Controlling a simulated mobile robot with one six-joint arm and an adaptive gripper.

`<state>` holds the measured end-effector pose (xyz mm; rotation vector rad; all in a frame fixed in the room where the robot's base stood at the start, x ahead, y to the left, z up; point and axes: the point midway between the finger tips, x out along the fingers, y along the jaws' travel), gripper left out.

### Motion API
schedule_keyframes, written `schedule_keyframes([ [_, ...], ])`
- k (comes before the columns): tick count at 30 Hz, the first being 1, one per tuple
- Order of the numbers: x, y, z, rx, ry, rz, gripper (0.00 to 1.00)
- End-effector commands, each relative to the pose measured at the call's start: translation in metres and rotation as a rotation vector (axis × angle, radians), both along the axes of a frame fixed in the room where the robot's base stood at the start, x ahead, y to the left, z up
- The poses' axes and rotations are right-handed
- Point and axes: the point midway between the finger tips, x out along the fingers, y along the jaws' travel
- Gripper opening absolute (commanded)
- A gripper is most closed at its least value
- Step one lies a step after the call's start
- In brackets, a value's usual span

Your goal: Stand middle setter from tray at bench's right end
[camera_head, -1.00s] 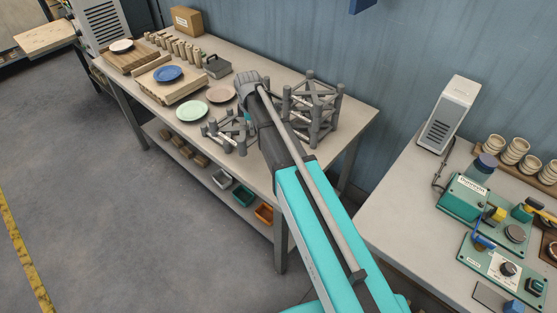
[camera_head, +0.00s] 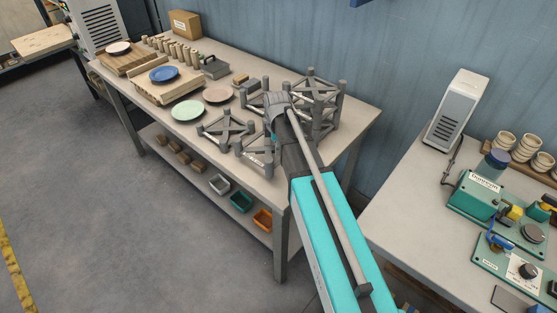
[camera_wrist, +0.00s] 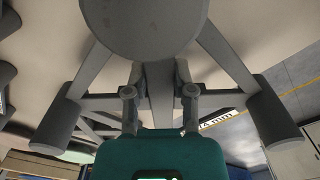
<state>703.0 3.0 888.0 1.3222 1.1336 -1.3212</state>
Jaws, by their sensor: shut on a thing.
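Grey setters, cross-shaped frames with round posts, stand at the bench's right end. A low one (camera_head: 225,128) is at the front, with another grey frame (camera_head: 258,155) to its right. A taller grey stack (camera_head: 325,95) stands behind. My gripper (camera_head: 277,108) is over this group, its fingertips hidden by the arm. In the wrist view my gripper (camera_wrist: 160,92) is shut on a bar of a grey setter (camera_wrist: 225,55), with a large round post end close above the fingers. I cannot tell where the held setter's feet are, or whether they touch the bench.
The bench (camera_head: 245,65) holds a green plate (camera_head: 187,110), a pinkish plate (camera_head: 217,93) and a blue plate (camera_head: 163,74) on wooden boards to the left. Bins (camera_head: 241,198) sit on the lower shelf. A second table with equipment (camera_head: 475,195) stands at right, across a gap.

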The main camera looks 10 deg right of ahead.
Motion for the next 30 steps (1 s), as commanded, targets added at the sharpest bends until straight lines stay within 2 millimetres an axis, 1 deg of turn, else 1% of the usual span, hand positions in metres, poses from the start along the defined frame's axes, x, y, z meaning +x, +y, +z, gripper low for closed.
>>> schedule_keyframes([
  [10,0.0,-0.001,0.0,0.0,0.0,-0.001,0.0],
  [14,-0.002,-0.003,-0.004,0.0,0.0,-0.001,0.0],
  [19,-0.006,-0.009,-0.016,0.0,0.0,-0.001,0.0],
  [24,-0.005,-0.008,-0.03,0.0,0.0,-0.001,0.0],
  [30,-0.005,-0.009,-0.04,0.0,0.0,-0.002,0.0],
])
